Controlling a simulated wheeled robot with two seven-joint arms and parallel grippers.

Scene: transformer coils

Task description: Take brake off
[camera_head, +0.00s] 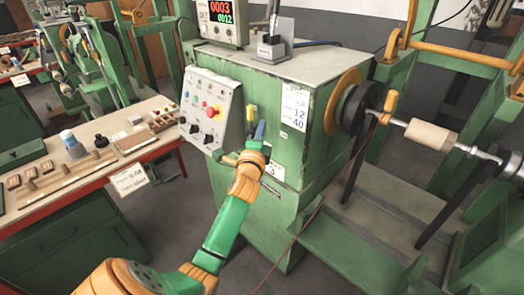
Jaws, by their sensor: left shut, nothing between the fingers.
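The green winding machine (235,195) stands at the centre. A grey sloped control panel (228,107) on its left face carries a red button (211,112), black knobs and small coloured buttons. A grey upright lever unit (271,49) stands on the machine top. I cannot tell which control is the brake. My left gripper (256,130) is in front of the machine's green front face, just right of the panel. It is shut and empty, its slim dark tip pointing up. A small yellow part shows beside the tip. Contact with the machine cannot be told. My right gripper is not in view.
A red counter display (221,12) stands on the machine top. At right, a shaft with a wooden core (430,135) and an orange handle (389,104) sticks out from a dark disc. A workbench (100,185) with wooden blocks and a bottle stands at left.

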